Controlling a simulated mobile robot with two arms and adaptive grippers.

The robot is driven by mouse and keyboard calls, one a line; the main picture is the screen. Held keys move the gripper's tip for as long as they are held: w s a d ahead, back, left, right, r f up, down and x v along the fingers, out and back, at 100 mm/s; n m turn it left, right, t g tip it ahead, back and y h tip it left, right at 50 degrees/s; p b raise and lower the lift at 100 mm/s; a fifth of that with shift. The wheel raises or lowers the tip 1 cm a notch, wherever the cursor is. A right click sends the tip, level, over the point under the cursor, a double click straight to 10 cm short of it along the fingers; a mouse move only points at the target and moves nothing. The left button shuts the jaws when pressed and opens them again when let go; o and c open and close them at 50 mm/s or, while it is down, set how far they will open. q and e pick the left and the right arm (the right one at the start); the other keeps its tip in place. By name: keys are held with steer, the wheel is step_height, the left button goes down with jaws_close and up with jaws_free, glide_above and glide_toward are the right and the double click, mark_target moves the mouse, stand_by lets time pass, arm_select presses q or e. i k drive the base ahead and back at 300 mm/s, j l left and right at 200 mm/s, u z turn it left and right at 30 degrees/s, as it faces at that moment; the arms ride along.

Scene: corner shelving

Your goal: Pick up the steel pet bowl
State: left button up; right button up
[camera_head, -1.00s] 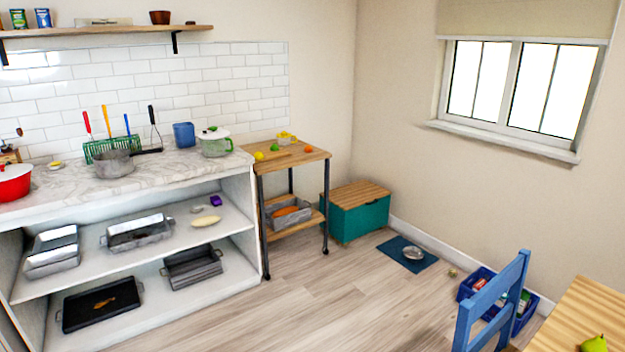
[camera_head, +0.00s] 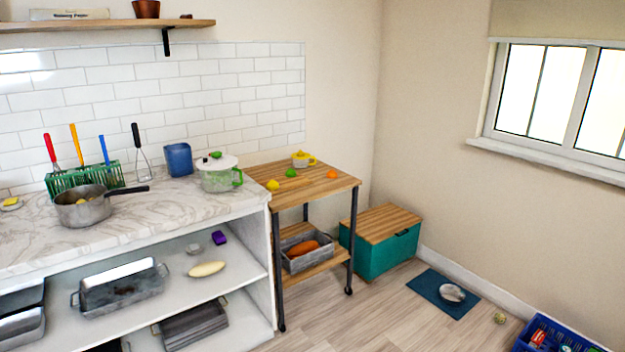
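The steel pet bowl (camera_head: 452,292) is a small, shiny silver bowl. It sits on a dark blue mat (camera_head: 428,287) on the floor near the right wall, to the right of the teal chest. Nothing covers it. Neither of my grippers shows in the head view.
A teal chest with a wooden lid (camera_head: 384,256) stands in the corner left of the mat. A wooden cart (camera_head: 330,203) stands between it and the marble counter (camera_head: 170,222). A small ball (camera_head: 500,318) and a blue crate (camera_head: 524,335) lie right of the mat. Floor before the mat is clear.

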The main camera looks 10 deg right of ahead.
mark_target(451, 294)
steer(key=i+l+z, duration=0.25)
steer(key=i+z, duration=0.2)
steer(key=i, duration=0.2)
steer(key=i+z, duration=0.45)
steer(key=i, duration=0.2)
steer(key=i+j+z, duration=0.25)
steer(key=i+z, duration=0.2)
steer(key=i, duration=0.25)
